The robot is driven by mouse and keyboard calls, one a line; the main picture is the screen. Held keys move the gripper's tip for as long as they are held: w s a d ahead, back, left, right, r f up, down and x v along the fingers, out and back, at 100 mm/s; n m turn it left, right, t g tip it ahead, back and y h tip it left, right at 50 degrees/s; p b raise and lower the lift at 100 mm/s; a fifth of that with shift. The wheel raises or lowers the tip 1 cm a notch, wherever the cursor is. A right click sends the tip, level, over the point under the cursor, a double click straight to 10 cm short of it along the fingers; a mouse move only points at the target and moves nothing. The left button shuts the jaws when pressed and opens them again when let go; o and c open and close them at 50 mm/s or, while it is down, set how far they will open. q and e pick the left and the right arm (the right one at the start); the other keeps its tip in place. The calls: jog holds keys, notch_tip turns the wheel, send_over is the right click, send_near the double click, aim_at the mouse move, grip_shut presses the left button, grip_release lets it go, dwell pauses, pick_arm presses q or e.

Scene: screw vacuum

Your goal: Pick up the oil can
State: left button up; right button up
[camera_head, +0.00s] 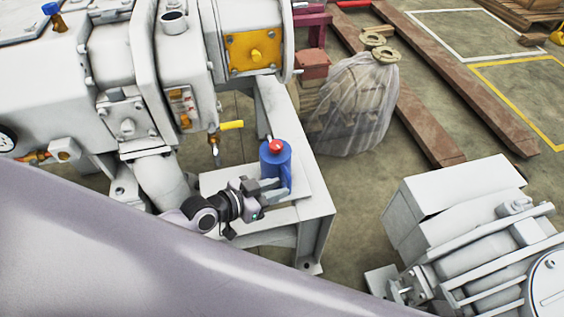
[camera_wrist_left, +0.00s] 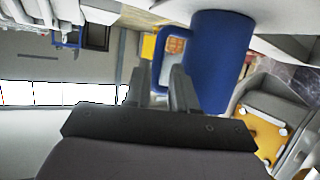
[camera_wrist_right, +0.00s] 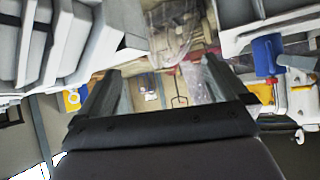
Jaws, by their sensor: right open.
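The oil can (camera_head: 275,165) is a blue cylinder with a red knob on top, upright over the white metal frame. My left gripper (camera_head: 277,189) is at its near side. In the left wrist view the can (camera_wrist_left: 215,60) is close up, with its blue loop handle (camera_wrist_left: 175,35) reaching between my left fingertips (camera_wrist_left: 158,78). The fingers are close together on the handle bar. I cannot tell whether the can touches the frame. My right gripper (camera_wrist_right: 158,85) is open and empty; the head view does not show it. The blue can (camera_wrist_right: 268,55) shows at the right of the right wrist view.
The white machine with a yellow plate (camera_head: 254,50) and a yellow-handled valve (camera_head: 230,125) stands behind and left of the can. The frame's shelf (camera_head: 220,180) surrounds it. A plastic-wrapped load (camera_head: 350,105) and a white motor (camera_head: 480,240) are to the right, with floor between.

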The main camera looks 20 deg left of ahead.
pick_arm(q)
jog(key=b+x, duration=0.1)
jog(key=x, duration=0.4)
jog(key=shift+w+d, duration=0.15)
jog(key=shift+d, duration=0.15)
jog(key=shift+w+d+f+b, duration=0.1)
jog(key=shift+w+d+b, duration=0.1)
jog(key=shift+w+b, duration=0.1)
grip_shut()
pick_arm(e)
jog(key=shift+w+a+r, duration=0.15)
jog(key=shift+a+r, duration=0.05)
jog(key=shift+a, duration=0.2)
jog(key=shift+w+a+r, duration=0.15)
jog(key=shift+a, duration=0.25)
jog(key=shift+s+d+f, duration=0.1)
jog(key=shift+s+f, duration=0.05)
jog(key=shift+f, duration=0.05)
pick_arm(q)
jog(key=shift+w, duration=0.1)
